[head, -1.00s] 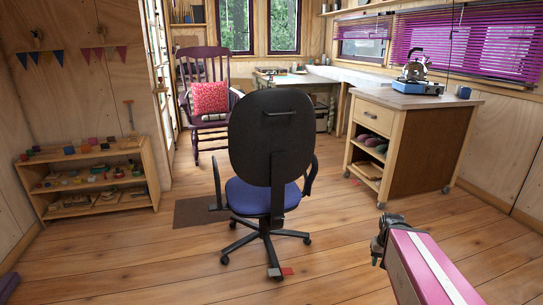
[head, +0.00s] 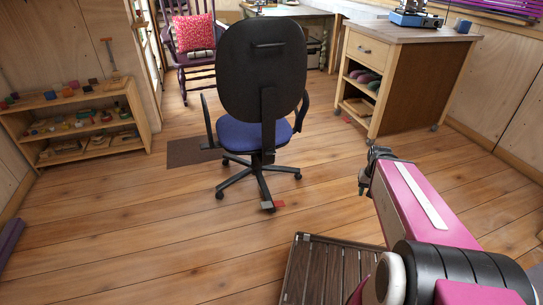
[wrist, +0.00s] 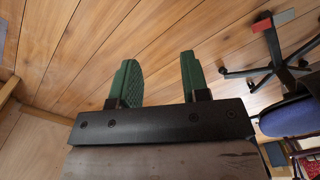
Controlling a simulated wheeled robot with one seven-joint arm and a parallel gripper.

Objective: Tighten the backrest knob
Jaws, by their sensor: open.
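The office chair (head: 262,75) stands mid-room with its black backrest turned toward me. A black upright (head: 269,115) runs down the back to the blue seat (head: 240,134). I cannot pick out the backrest knob in either view. My gripper (head: 370,160) is right of the chair and nearer to me, apart from it. In the wrist view its green fingers (wrist: 160,82) are spread with only bare floor between them. The chair's blue seat (wrist: 290,118) and base (wrist: 268,62) show at the right edge there, partly cut off.
A wooden cabinet (head: 400,80) stands right of the chair, a low shelf (head: 75,125) with small items at left. A rocking chair (head: 190,60) is behind. A slatted brown surface (head: 330,270) lies in front. A red-tipped piece (head: 274,205) sits at the chair's base.

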